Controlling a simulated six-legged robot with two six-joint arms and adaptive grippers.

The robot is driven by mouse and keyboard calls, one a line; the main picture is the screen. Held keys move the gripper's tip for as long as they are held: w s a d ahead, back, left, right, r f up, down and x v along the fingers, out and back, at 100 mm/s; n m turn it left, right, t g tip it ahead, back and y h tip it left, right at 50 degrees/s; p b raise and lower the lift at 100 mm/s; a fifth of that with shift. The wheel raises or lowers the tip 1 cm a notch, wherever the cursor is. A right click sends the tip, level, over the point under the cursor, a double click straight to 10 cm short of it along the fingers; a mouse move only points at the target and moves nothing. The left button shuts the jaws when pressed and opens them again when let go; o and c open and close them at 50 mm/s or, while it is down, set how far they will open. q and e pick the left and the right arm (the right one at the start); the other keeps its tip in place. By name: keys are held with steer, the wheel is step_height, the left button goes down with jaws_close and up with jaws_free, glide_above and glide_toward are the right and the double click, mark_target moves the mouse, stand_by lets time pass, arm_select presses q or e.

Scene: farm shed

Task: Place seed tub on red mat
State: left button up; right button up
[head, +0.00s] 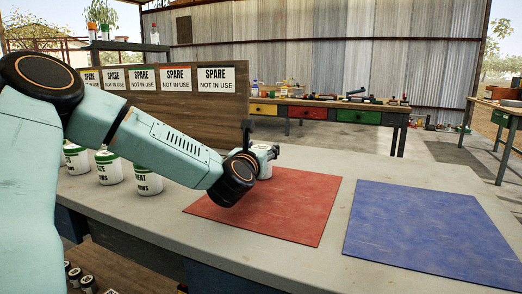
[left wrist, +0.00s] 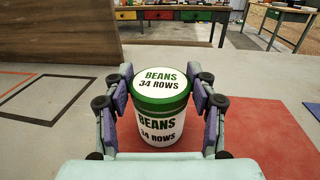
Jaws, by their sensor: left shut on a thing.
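The seed tub (left wrist: 160,126) is white with a green lid rim and reads "BEANS 34 ROWS". In the left wrist view my left gripper (left wrist: 163,86) is shut on it, with finger pads on both sides. The tub is upright over the red mat (left wrist: 262,140). In the head view my left gripper (head: 262,153) is at the back-left part of the red mat (head: 290,214), with the tub (head: 265,172) partly hidden behind my wrist. I cannot tell whether the tub's base touches the mat. My right gripper is out of view.
A blue mat (head: 420,230) lies right of the red one. Several white tubs, including one in front (head: 145,179), stand at the bench's left. A wooden board (head: 180,105) with "SPARE" signs rises behind. Bare bench (head: 330,165) lies behind the mats.

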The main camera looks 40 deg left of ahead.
arm_select(q)
steer(key=o, duration=1.2)
steer(key=shift+w+f, duration=0.1)
steer(key=shift+f, duration=0.05)
steer(key=shift+o, duration=0.3)
